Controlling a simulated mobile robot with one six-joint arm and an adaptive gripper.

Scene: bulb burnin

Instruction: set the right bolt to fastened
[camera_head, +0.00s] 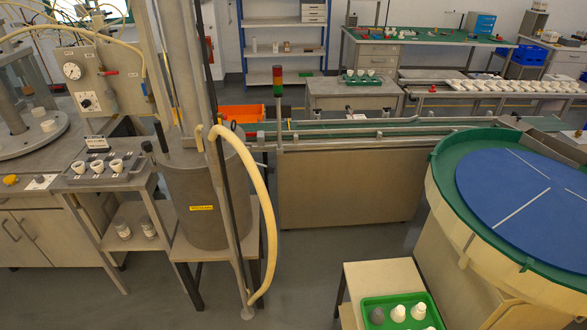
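I cannot make out the right bolt in the head camera view; it is hidden, too small to tell, or out of the picture. My gripper does not show in this view. No part that I can name as a bolt, fastened or loose, stands out on the benches or machines.
A grey cylindrical tank (207,222) with a pale hose (265,205) stands left of centre. A small table with a green tray (370,303) and a round blue-topped machine (525,190) are at the right. A conveyor (350,128) crosses behind. Grey floor (300,275) between them is clear.

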